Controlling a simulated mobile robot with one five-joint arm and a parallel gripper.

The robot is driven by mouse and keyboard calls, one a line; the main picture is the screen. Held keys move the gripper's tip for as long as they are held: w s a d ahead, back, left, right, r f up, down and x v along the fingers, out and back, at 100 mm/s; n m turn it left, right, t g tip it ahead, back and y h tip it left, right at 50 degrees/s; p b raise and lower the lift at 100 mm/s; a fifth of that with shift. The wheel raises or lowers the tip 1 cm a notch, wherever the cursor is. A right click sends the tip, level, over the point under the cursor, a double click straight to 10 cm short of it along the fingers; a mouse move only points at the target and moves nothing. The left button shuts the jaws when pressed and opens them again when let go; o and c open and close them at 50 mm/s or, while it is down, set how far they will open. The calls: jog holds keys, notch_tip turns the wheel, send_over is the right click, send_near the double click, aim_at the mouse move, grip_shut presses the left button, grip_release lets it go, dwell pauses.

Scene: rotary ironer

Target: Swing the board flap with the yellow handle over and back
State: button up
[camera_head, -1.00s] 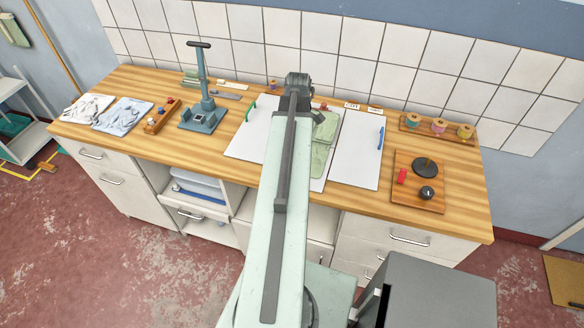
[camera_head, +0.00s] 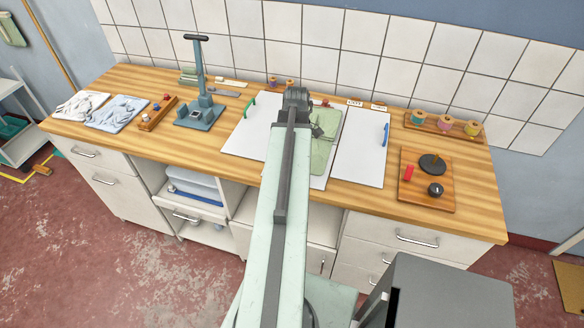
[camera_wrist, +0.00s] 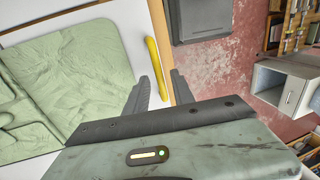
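The yellow handle (camera_wrist: 156,68) shows in the wrist view, along the edge of a white board (camera_wrist: 107,15). My gripper (camera_wrist: 160,80) is open, with one finger on each side of the handle's near end. I cannot tell whether a finger touches it. A wrinkled green cloth (camera_wrist: 70,70) lies on the board to the left. In the head view the middle white board (camera_head: 317,182) and green cloth (camera_head: 323,150) are partly behind my arm. The yellow handle and my fingertips are hidden there.
Neighbouring white boards carry a green handle (camera_head: 251,106) and a blue handle (camera_head: 386,134). A blue-grey press (camera_head: 200,110) stands at left. A wooden plate with a dark disc and knob (camera_head: 427,180) and a spool rack (camera_head: 444,125) are at right. The worktop front edge is clear.

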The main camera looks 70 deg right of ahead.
grip_shut()
dwell(1.1)
